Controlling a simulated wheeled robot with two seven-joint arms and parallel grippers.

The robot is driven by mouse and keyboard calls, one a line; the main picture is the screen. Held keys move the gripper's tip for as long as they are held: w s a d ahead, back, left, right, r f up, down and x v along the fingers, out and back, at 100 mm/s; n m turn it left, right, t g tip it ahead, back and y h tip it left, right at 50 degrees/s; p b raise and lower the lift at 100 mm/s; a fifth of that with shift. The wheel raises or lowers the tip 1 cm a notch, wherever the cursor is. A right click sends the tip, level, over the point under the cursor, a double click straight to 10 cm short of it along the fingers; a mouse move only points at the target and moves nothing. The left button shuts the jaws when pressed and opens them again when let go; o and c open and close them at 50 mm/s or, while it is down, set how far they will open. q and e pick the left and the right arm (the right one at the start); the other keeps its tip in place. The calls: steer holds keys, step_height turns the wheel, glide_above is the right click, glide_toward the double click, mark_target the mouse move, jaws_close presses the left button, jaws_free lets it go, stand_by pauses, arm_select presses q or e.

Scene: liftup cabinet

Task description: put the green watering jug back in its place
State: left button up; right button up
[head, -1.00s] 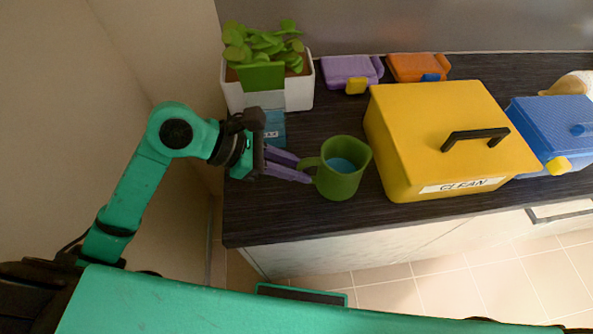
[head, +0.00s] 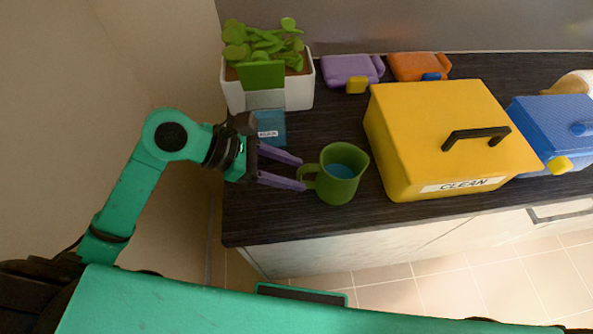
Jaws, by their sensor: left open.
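The green watering jug (head: 338,187) stands upright on the dark countertop, left of the yellow box. Its handle faces left and its inside looks blue. My left gripper (head: 301,174) is open at the jug's handle, with its purple fingers spread and the lower fingertip close to or touching the handle. I cannot tell whether the handle is between the fingers. A blue pad (head: 272,124) with a small white label lies in front of the white planter, partly hidden by my gripper. My right gripper is not in view.
The white planter (head: 299,94) with a green plant stands at the back left. The yellow box (head: 430,125) marked CLEAN blocks the right side. Purple (head: 345,68) and orange (head: 415,66) containers lie at the back, a blue one (head: 555,125) at right.

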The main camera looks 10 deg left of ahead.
arm_select(q)
steer(key=b+v, duration=0.1)
steer(key=v, duration=0.5)
